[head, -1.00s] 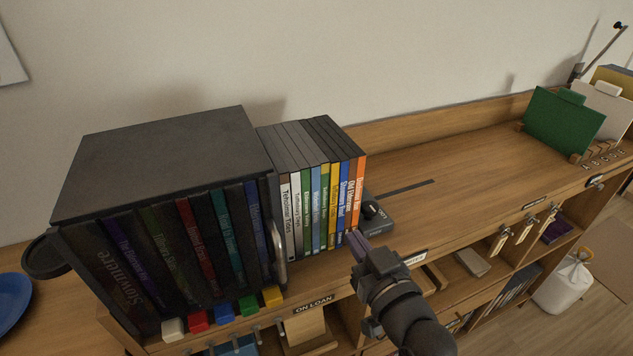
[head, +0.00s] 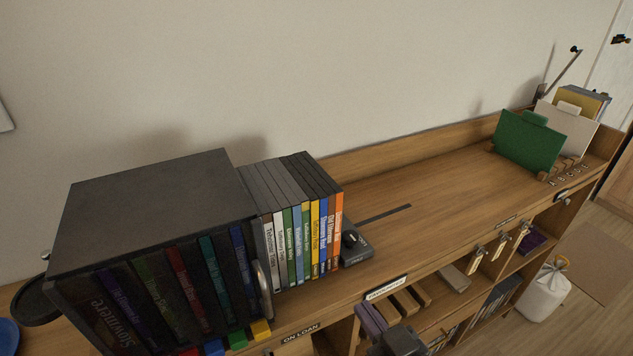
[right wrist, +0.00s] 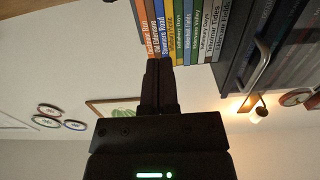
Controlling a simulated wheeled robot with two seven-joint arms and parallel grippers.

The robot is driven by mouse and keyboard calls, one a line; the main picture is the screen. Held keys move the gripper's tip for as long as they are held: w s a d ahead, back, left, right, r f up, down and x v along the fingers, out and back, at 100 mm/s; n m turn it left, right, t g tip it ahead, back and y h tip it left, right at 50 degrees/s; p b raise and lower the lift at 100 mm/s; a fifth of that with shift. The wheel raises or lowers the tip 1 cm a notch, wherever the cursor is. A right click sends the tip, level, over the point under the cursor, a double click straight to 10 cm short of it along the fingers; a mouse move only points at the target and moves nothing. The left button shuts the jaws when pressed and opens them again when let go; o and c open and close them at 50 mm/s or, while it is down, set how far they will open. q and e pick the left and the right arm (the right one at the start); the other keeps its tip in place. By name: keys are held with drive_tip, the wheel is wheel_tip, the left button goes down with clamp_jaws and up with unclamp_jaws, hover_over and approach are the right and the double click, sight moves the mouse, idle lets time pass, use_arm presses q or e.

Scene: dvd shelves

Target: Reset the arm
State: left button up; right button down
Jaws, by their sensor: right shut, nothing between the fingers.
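My right gripper (head: 370,316) shows at the bottom of the head view, in front of the shelf's front edge and below the wooden top. Its fingers are shut and empty. In the right wrist view the two dark fingers (right wrist: 158,82) lie together, with the row of DVD cases beyond their tips in an upside-down picture. The DVD row (head: 305,235) stands upright on the wooden top, apart from the gripper. My left gripper is not in view.
A dark cabinet (head: 155,192) with DVDs behind its front stands left of the row. A small black device (head: 355,247) lies right of the row. The wooden top (head: 440,190) is mostly clear up to the green divider (head: 528,142). A white bag (head: 545,292) stands on the floor.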

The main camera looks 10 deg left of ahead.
drive_tip(key=s+d+f+m+g+h, duration=0.1)
drive_tip(key=s+d+f+g+h, duration=0.2)
drive_tip(key=f, duration=0.6)
drive_tip(key=s+d+f+m+g+h, duration=0.15)
drive_tip(key=d+f, duration=0.25)
drive_tip(key=f, duration=0.5)
drive_tip(key=s+d+f+m+g+h, duration=0.1)
drive_tip(key=s+d+f+g+h, duration=0.2)
drive_tip(key=f, duration=0.7)
drive_tip(key=s+d+f+g+h, duration=0.1)
drive_tip(key=s+d+f+g, duration=0.1)
drive_tip(key=s, duration=0.6)
drive_tip(key=s+d+f+g+h, duration=0.1)
drive_tip(key=s+d+f+g, duration=0.1)
drive_tip(key=s+f, duration=0.3)
drive_tip(key=s+d+f+m+g+h, duration=0.1)
drive_tip(key=s+f, duration=0.3)
drive_tip(key=s, duration=0.8)
drive_tip(key=shift+d+f+g+b, duration=0.2)
drive_tip(key=shift+d+g+b, duration=0.25)
drive_tip(key=shift+g, duration=0.3)
